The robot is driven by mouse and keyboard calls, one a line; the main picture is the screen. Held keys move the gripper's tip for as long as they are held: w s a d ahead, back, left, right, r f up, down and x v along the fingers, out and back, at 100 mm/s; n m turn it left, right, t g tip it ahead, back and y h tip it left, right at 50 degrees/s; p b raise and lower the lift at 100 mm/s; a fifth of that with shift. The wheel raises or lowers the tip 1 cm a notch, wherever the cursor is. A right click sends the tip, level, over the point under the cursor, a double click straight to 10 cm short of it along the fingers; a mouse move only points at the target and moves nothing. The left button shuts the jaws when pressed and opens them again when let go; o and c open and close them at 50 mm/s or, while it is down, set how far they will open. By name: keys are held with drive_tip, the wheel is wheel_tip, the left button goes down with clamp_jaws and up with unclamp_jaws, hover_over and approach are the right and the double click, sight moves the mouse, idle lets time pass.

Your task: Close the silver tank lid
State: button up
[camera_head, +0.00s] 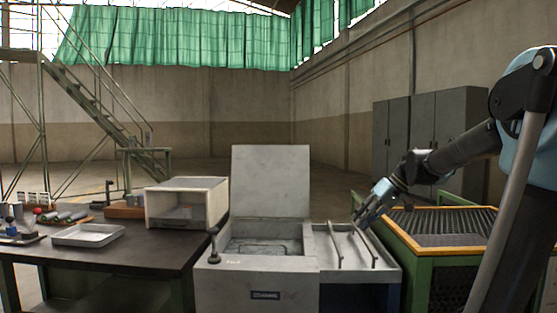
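The silver tank (257,284) stands in the middle, with its top opening showing a dark recess. Its grey lid (270,181) stands upright at the back edge of the tank, fully raised. My gripper (359,219) is to the right of the lid and apart from it, above the tank's right side shelf. The gripper points down and to the left. Its fingers are small in the view, and I cannot tell whether they are open or shut.
Two bent rods (335,246) lie on the side shelf (389,268) under my gripper. A black-knobbed lever (213,246) stands at the tank's front left. A dark table (150,256) holds a box (187,202) and a tray (88,235). A yellow-rimmed grate bench (440,226) is at right.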

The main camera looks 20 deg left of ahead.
drive_tip(key=w+a+r+n+g+y, duration=0.2)
drive_tip(key=w+a+r+n+y, duration=0.2)
drive_tip(key=w+a, duration=0.55)
drive_tip(key=w+a+r+n+g+y, duration=0.1)
drive_tip(key=w+a+r+n+y, duration=0.3)
drive_tip(key=w, duration=1)
drive_tip(key=w+a+r+n+g+y, duration=0.25)
drive_tip(key=w+a+r+n, duration=0.3)
drive_tip(key=w, duration=0.65)
drive_tip(key=n+g+y, duration=0.3)
drive_tip(key=n, duration=0.2)
approach(277, 155)
drive_tip(key=shift+h, duration=0.25)
drive_tip(key=a+r, duration=0.1)
drive_tip(key=a, duration=0.2)
drive_tip(key=w+a+r, duration=0.1)
drive_tip(key=a, duration=0.3)
drive_tip(key=a+r, duration=0.1)
drive_tip(key=a, duration=0.2)
drive_tip(key=shift+w+a+r, duration=0.15)
drive_tip(key=shift+w+a, duration=0.05)
drive_tip(key=shift+w, duration=0.2)
clamp_jaws()
drive_tip(key=shift+d, duration=0.1)
